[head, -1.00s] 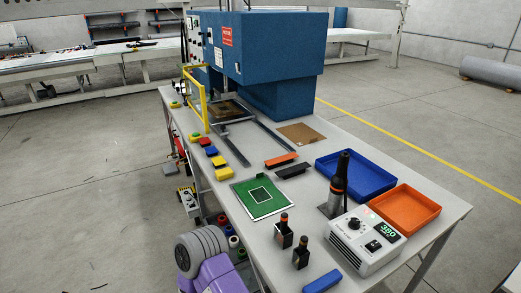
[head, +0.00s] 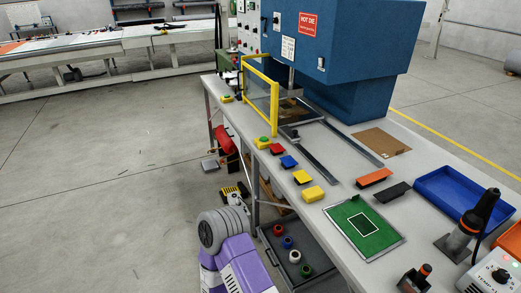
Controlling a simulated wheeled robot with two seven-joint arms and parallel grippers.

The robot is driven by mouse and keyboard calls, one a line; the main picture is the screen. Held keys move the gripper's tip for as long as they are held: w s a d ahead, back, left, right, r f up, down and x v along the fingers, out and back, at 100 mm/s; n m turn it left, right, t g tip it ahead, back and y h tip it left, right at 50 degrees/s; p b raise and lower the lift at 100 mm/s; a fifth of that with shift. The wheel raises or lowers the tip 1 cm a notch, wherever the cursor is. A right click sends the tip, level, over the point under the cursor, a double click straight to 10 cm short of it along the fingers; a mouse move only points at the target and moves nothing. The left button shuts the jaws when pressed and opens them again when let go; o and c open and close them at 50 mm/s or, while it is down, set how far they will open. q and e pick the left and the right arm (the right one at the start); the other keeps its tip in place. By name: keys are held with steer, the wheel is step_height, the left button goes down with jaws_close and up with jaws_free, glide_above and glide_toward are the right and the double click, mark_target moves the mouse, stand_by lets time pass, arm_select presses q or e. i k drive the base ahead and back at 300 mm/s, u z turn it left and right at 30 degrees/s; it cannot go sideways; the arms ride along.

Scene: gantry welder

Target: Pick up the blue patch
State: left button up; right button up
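The blue patch (head: 289,162) is a small flat blue piece near the left edge of the grey workbench (head: 340,178). It lies in a row between a red patch (head: 277,149) and a yellow patch (head: 302,177). Nothing touches it from above and it is fully visible. A purple and grey part of my own arm shows at the bottom, left of the bench and well short of the patch. Neither of my grippers is in view.
A yellow guard frame (head: 262,95) stands beyond the patches, before the blue welder (head: 335,45). Below the bench is a grey tray (head: 325,268) with several coloured rolls.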

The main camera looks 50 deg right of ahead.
mark_target(288, 161)
steer(key=i, duration=0.45)
steer(key=z, duration=1.15)
steer(key=i, duration=1.95)
steer(key=z, duration=2.05)
